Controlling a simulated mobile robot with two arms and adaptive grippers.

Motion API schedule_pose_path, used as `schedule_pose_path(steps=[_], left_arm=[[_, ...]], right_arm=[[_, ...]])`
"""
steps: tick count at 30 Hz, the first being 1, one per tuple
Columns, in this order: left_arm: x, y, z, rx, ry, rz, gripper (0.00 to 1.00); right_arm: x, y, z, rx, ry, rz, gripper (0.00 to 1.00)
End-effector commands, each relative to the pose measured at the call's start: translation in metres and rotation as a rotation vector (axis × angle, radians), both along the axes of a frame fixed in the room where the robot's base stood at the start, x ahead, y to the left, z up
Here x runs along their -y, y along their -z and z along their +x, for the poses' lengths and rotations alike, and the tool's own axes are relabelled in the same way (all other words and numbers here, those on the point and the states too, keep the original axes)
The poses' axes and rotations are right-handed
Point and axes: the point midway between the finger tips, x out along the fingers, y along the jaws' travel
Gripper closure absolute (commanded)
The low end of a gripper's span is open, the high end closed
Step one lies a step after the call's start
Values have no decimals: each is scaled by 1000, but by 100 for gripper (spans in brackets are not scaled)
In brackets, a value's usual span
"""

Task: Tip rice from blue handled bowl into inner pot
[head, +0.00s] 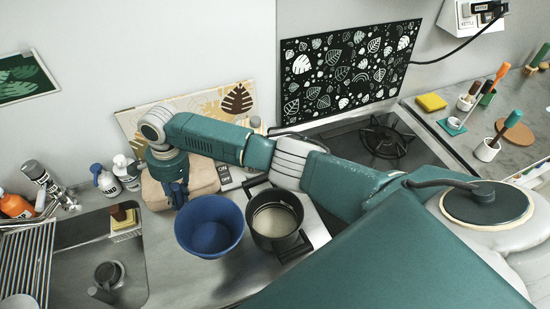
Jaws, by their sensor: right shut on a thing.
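The blue bowl (211,230) is at the middle of the counter, roughly upright with its open top facing me. I see only blue inside it and no rice. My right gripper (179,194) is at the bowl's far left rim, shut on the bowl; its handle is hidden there. The dark inner pot (292,243) stands just to the right of the bowl, with dark handles. A pale surface shows inside the pot, and I cannot tell whether it is rice or the bottom. The bowl's right rim is close to the pot's left side. My left gripper is out of view.
A sink (73,237) with a drying rack (30,262) lies at the left. A beige block (200,177) is behind the bowl. A gas hob (386,140) is at the back right, partly behind my arm.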

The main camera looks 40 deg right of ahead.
Motion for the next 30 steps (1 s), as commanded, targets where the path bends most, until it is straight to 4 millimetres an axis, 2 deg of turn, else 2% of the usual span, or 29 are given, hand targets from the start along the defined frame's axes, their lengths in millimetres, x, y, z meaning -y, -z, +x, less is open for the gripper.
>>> schedule_pose_path(steps=[8,14,22,30], left_arm=[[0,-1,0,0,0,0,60],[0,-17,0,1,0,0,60],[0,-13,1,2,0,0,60],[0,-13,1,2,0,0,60]], right_arm=[[0,-2,0,0,0,2,100],[-1,-25,0,0,-1,4,100],[-1,-52,0,1,-1,3,100],[0,-61,0,0,0,3,100]])
